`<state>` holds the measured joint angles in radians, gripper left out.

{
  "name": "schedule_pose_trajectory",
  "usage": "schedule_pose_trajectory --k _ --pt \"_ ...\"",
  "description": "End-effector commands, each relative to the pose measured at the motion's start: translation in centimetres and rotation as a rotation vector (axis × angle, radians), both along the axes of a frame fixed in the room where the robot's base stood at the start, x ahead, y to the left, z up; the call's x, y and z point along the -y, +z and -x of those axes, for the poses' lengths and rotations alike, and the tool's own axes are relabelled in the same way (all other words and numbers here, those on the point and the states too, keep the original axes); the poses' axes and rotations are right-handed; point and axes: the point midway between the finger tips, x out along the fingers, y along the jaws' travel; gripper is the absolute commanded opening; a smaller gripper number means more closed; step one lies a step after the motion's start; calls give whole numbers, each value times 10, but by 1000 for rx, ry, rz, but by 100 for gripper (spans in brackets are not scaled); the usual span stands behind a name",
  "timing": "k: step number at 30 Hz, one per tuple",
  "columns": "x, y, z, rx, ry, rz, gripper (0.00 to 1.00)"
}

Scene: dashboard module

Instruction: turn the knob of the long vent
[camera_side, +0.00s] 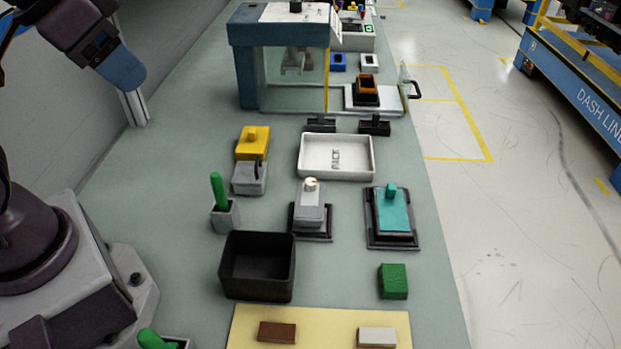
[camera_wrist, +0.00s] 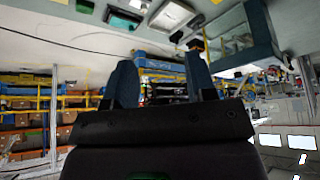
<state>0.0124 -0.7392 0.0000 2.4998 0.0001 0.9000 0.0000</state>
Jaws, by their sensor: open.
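A grey block with a white round knob (camera_side: 311,184) on top sits in a black holder (camera_side: 312,236) in the middle of the bench. To its right, a teal plate with a small teal knob (camera_side: 391,188) lies in a wider black holder (camera_side: 370,243). I cannot tell for sure which of these is the long vent. My gripper (camera_wrist: 160,60) is open and empty, its two blue fingers apart in the wrist view. In the side view, part of it shows high at the upper left, far from both parts. The teal plate (camera_wrist: 122,20) also shows in the wrist view.
A white tray (camera_side: 336,174) is behind the holders. A black bin (camera_side: 257,268), a green block (camera_side: 394,281) and a green-handled tool (camera_side: 218,190) stand nearby. A yellow-and-grey part (camera_side: 252,145) is at the left. A blue-framed booth (camera_side: 249,75) is at the back.

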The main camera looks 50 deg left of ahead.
Motion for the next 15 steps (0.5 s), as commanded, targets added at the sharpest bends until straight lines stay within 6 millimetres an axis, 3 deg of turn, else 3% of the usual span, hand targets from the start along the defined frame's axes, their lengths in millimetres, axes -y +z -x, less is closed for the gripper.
schedule_pose_trajectory --k 5,15 --pt "9 -22 -16 -138 -43 12 51" --pt "37 -70 -104 -395 -200 2 51"
